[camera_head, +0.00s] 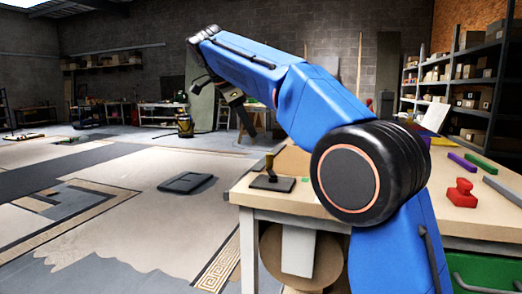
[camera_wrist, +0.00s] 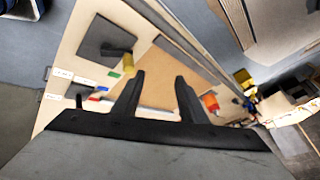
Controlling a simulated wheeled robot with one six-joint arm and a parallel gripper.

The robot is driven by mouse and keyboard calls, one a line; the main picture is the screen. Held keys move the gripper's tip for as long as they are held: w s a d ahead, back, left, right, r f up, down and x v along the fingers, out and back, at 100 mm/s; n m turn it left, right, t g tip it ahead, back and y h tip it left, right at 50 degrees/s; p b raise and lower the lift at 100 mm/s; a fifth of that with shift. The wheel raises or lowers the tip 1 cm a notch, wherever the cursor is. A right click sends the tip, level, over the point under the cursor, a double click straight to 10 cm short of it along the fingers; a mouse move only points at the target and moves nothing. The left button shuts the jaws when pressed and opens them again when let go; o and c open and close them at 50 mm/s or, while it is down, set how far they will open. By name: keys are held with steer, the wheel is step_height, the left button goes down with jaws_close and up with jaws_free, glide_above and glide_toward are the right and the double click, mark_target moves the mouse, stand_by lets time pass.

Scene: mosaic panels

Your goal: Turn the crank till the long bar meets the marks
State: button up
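Small green, red and blue marks (camera_wrist: 102,88) lie along the bench edge. A thin grey strip (camera_wrist: 150,112) runs behind my fingers; I cannot tell whether it is the long bar. My gripper (camera_wrist: 159,76) is open and empty above the bench, apart from the crank. In the head view my arm hides part of the bench.
The workbench (camera_head: 290,200) also carries a red block-like object (camera_head: 461,193), a purple bar (camera_head: 464,163) and a green bar (camera_head: 480,160) at right. An orange object (camera_wrist: 210,101) lies right of my fingers. A dark flat pad (camera_head: 186,183) lies on the open floor at left.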

steer(key=s+d+r+n+y, duration=0.3)
steer(key=d+n, duration=0.2)
steer(key=n, duration=0.3)
steer(key=n+y, duration=0.3)
steer(key=n, duration=0.8)
glide_toward(270, 155)
steer(key=x, duration=0.7)
steer(key=w+x, duration=0.1)
steer(key=x, duration=0.3)
steer(key=shift+s+d+r, duration=0.1)
steer(key=shift+r, duration=0.1)
jaws_close()
